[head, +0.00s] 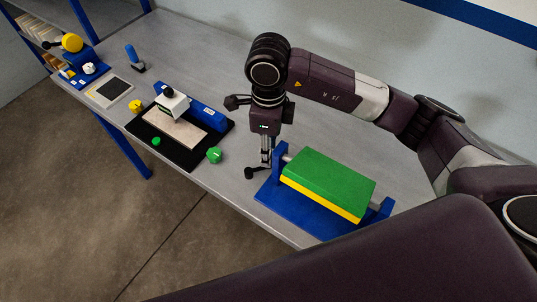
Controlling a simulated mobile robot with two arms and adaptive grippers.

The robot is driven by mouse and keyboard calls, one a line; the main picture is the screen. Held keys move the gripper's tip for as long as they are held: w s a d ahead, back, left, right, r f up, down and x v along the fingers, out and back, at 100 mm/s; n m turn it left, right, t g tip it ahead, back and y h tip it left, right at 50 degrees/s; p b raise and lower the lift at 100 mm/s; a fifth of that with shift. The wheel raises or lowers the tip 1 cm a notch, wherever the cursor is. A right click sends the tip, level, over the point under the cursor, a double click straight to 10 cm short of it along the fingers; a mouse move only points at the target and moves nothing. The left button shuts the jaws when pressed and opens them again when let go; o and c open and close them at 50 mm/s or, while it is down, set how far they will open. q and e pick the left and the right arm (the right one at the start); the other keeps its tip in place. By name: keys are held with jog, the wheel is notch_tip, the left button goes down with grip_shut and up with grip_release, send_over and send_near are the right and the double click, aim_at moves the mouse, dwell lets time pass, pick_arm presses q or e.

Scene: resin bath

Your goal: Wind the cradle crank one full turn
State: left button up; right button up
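The cradle stands on the bench at front right, with a blue base (264,196) and blue end posts. A green block (330,176) with a yellow lower layer (322,199) lies tilted between the posts. The crank shows at the cradle's left end, with a black knob (250,173) toward the front. My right gripper (266,158) points down just above and beside the crank end, behind the knob. Its fingers look close together; I cannot tell whether they touch or hold any part of the crank. My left gripper is not in view.
Left of the cradle, a black mat (180,160) carries a pale plate, a blue and white device (172,102) and a green knob (214,155). A yellow knob (136,106), a grey panel (108,90) and a blue fixture (84,62) stand farther left. The wall lies behind.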

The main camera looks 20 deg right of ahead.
jog(key=shift+f+p, duration=0.4)
jog(key=shift+f, duration=1.9)
jog(key=shift+c, duration=0.2)
grip_shut()
